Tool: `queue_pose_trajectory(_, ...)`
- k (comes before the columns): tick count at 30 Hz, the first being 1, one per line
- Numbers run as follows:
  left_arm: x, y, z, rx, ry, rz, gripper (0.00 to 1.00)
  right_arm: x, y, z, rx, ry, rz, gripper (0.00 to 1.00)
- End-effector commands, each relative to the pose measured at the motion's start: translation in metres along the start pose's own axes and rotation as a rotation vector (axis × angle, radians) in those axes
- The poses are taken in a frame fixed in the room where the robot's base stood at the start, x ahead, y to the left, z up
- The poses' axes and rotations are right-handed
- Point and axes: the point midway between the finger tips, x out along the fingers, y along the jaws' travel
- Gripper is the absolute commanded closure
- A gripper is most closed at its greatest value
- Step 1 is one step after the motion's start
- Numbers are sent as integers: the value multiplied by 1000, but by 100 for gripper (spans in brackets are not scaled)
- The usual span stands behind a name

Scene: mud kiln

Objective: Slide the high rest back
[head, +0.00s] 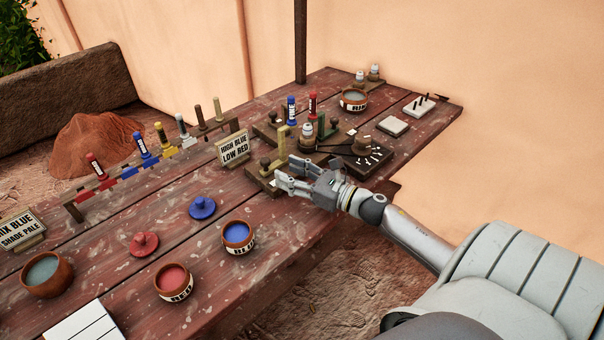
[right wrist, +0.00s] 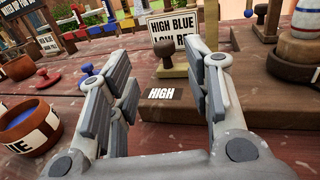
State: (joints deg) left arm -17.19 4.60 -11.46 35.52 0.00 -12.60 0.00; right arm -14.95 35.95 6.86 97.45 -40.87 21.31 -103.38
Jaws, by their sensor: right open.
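My left gripper is out of view.
A sign reading HIGH BLUE LOW RED (head: 234,149) stands behind. A dark slab with white pieces (head: 371,158) lies right of the gripper. A blue pot (head: 237,237), a red pot (head: 173,281) and their lids stand on the near left; table between them is free.

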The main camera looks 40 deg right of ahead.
Motion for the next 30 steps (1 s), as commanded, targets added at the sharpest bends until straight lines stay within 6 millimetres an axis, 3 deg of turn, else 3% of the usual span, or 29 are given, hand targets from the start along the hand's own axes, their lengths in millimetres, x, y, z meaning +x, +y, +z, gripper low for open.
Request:
queue_pose_trajectory(3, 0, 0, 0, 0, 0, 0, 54, -17, 1, -1, 2, 1, 0, 54)
queue_pose_trajectory(9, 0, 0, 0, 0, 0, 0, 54, -31, 1, 0, 1, 0, 1, 54)
queue_pose_trajectory(30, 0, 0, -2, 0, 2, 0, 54, -33, 0, 0, 0, 0, 1, 54)
